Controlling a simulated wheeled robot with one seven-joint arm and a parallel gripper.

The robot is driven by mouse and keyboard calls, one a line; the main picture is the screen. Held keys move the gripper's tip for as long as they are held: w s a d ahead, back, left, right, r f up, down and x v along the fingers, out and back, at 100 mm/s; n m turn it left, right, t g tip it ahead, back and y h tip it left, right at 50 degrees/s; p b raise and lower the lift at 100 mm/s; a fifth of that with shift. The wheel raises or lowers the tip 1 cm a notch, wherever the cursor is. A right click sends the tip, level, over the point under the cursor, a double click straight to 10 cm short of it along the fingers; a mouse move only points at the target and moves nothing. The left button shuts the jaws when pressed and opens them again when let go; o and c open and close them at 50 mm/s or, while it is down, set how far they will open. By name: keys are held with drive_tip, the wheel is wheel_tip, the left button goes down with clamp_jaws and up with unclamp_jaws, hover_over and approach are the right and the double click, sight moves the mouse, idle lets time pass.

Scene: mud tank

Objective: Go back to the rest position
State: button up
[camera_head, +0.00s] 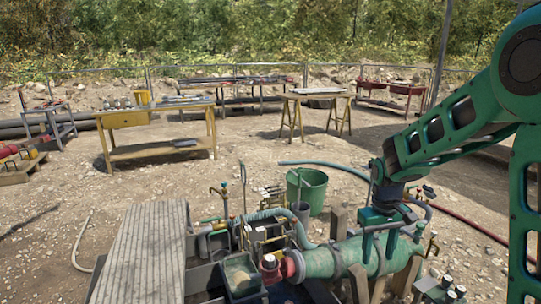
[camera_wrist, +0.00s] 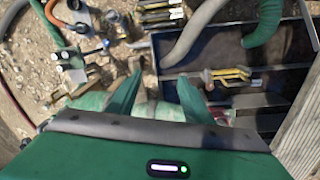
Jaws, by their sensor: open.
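My gripper (camera_head: 379,245) is at the end of my green arm at the right of the head view, pointing down above a green pump cylinder (camera_head: 335,258). In the wrist view my gripper (camera_wrist: 155,85) shows two green fingers spread apart with nothing held between them. Below the fingers lies part of the pale green cylinder (camera_wrist: 150,108). I cannot tell whether the fingertips touch it.
A dark tank (camera_wrist: 290,45) with hoses and brass valves lies below. A grey slatted walkway (camera_head: 140,255) is at the left, a green bucket (camera_head: 309,188) behind the pump. A yellow workbench (camera_head: 128,118) and trestle table (camera_head: 318,95) stand farther back across open gravel.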

drive_tip(key=s+d+r+m, duration=0.2)
drive_tip(key=s+d+r, duration=0.25)
drive_tip(key=s, duration=0.35)
drive_tip(key=s+d+r+m, duration=0.2)
drive_tip(key=s+d+r, duration=0.1)
drive_tip(key=s+d, duration=0.3)
drive_tip(key=s+m+y, duration=0.1)
drive_tip(key=s+m, duration=0.2)
drive_tip(key=s, duration=1.4)
drive_tip(key=shift+r+m, duration=0.4)
drive_tip(key=shift+r, duration=0.05)
